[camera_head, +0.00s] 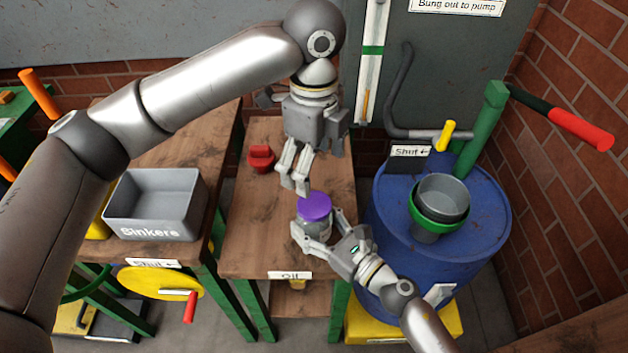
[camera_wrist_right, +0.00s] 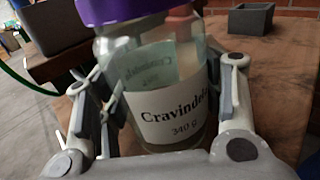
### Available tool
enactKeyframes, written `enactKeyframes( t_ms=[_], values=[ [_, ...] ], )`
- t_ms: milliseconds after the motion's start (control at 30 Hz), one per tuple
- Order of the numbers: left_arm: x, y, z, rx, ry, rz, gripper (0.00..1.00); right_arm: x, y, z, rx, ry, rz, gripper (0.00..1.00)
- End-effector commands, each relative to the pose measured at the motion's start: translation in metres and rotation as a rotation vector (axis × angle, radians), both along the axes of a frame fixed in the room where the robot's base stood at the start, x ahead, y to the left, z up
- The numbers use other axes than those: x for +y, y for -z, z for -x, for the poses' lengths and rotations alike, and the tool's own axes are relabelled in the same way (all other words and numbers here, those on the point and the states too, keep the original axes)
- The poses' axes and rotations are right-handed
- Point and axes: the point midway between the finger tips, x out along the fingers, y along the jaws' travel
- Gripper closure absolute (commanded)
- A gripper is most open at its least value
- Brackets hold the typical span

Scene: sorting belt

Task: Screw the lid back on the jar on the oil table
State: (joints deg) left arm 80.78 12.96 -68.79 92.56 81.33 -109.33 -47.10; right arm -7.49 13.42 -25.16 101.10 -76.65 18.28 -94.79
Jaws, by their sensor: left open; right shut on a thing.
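The jar (camera_head: 312,229) is clear glass with a white label and stands on the oil table (camera_head: 242,228). In the right wrist view the jar (camera_wrist_right: 170,105) shows its label reading "Cravindela 340 g". The purple lid (camera_head: 314,205) sits on top of the jar; its lower edge also shows in the right wrist view (camera_wrist_right: 125,10). Whether it is threaded down I cannot tell. My right gripper (camera_head: 322,242) is shut on the jar's sides, with a finger on each side. My left gripper (camera_head: 294,182) is open, empty and pointing down, just above the lid and slightly left.
A red object (camera_head: 261,158) lies at the back left of the oil table. A grey "Sinkere" bin (camera_head: 155,205) stands on the left table. A blue drum (camera_head: 400,215) with a grey funnel (camera_head: 441,198) and green pump stands right. The oil table's front left is clear.

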Motion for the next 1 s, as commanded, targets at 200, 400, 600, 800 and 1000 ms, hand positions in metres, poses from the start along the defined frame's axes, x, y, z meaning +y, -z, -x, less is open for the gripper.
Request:
enactKeyframes(
  t_ms=[200,400,600,800,1000],
  values=[
    [0.000,-0.019,0.000,0.001,0.000,-0.001,0.17,0.000,0.000,0.000,0.000,0.000,0.000,1.00],
    [0.000,-0.021,0.000,0.001,0.000,-0.001,0.17,0.000,0.000,0.000,0.000,0.000,0.000,1.00],
    [0.000,-0.020,0.000,0.001,0.000,-0.001,0.17,0.000,0.000,0.000,0.000,0.000,0.000,0.25],
    [0.000,-0.020,0.000,0.001,0.000,-0.001,0.17,0.000,0.000,0.000,0.000,0.000,0.000,0.14],
    [0.000,-0.020,0.000,0.001,0.000,-0.001,0.17,0.000,0.000,0.000,0.000,0.000,0.000,0.14]
  ],
)
